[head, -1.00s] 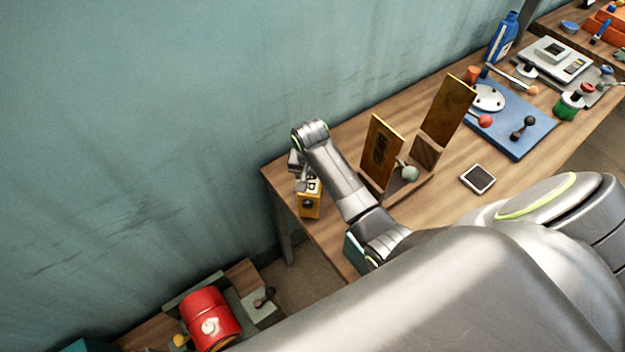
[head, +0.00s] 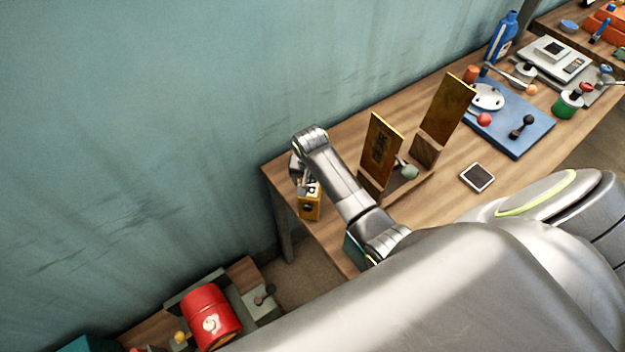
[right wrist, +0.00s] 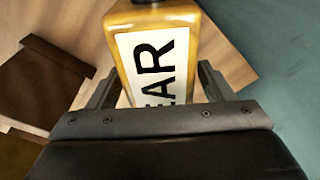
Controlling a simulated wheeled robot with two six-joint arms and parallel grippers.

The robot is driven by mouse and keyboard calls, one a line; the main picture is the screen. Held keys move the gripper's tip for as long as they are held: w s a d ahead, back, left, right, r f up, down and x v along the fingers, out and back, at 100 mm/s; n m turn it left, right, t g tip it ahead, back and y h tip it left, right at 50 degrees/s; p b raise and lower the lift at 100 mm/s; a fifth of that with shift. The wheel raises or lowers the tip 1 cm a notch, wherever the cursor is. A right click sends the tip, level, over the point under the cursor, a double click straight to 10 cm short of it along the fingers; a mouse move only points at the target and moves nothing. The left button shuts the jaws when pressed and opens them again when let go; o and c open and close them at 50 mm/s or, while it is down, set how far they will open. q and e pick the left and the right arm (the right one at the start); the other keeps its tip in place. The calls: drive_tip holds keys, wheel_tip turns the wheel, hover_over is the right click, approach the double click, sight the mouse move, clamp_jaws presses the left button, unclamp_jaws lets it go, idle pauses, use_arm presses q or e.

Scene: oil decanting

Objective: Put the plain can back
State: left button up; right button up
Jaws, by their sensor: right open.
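A yellow-gold can (head: 311,207) stands at the left end of the wooden table. In the right wrist view the yellow can (right wrist: 196,22) carries a white label with dark letters, of which "EAR" shows; its lower part is hidden by the gripper. My right gripper (head: 302,184) is at this can, with its open fingers (right wrist: 155,88) on either side of it. I cannot tell whether they touch it. I cannot make out for certain which thing is the plain can. My left gripper is not in view.
Two upright gold boards (head: 447,108) in wooden holders stand right of my arm. A blue mat (head: 535,138), a blue bottle (head: 502,38) and a small dark-screened device (head: 477,177) are further right. A red drum (head: 208,312) lies at lower left. Bare table (head: 345,128) lies behind my arm.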

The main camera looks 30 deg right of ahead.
drive_tip(key=r, duration=0.3)
drive_tip(key=r+b, duration=0.1)
drive_tip(key=r, duration=0.2)
drive_tip(key=s+a+r+b, duration=0.1)
drive_tip(key=r, duration=0.2)
drive_tip(key=shift+r, duration=0.25)
drive_tip(key=shift+s+r+p, duration=0.1)
drive_tip(key=shift+r+p, duration=0.3)
drive_tip(key=shift+r, duration=0.35)
drive_tip(key=shift+s+r+p, duration=0.15)
drive_tip(key=shift+r+p, duration=0.15)
drive_tip(key=shift+r, duration=0.25)
